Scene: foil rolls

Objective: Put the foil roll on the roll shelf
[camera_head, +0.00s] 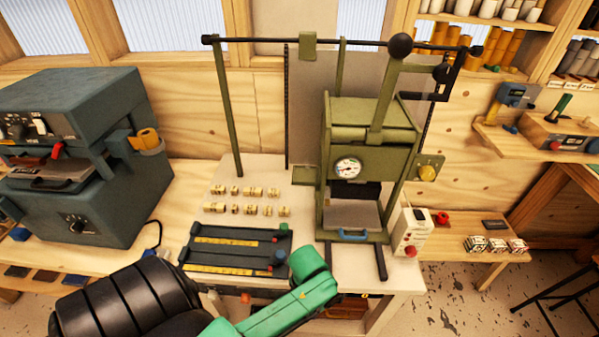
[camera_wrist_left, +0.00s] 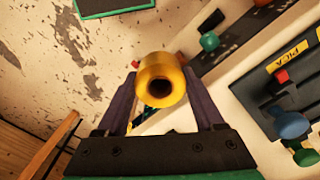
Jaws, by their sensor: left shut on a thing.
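My left gripper (camera_wrist_left: 163,98) is shut on a gold-yellow foil roll (camera_wrist_left: 160,68) in the left wrist view. The roll's dark hollow end faces the camera and a finger stands on each side of it. In the head view my green and black left arm reaches in from the lower left; its fingers and the held roll do not show there. The roll shelf (camera_head: 466,18) is a wooden rack at the upper right. It holds gold-orange rolls (camera_head: 503,46), white rolls (camera_head: 511,12) and grey rolls (camera_head: 577,57). My right gripper is in neither view.
A green press (camera_head: 370,130) stands on the middle bench. A dark tray (camera_head: 236,248) and small brass type pieces (camera_head: 247,208) lie left of it. A blue-grey machine (camera_head: 75,140) with an orange roll fills the left. A small side shelf (camera_head: 492,133) hangs at right.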

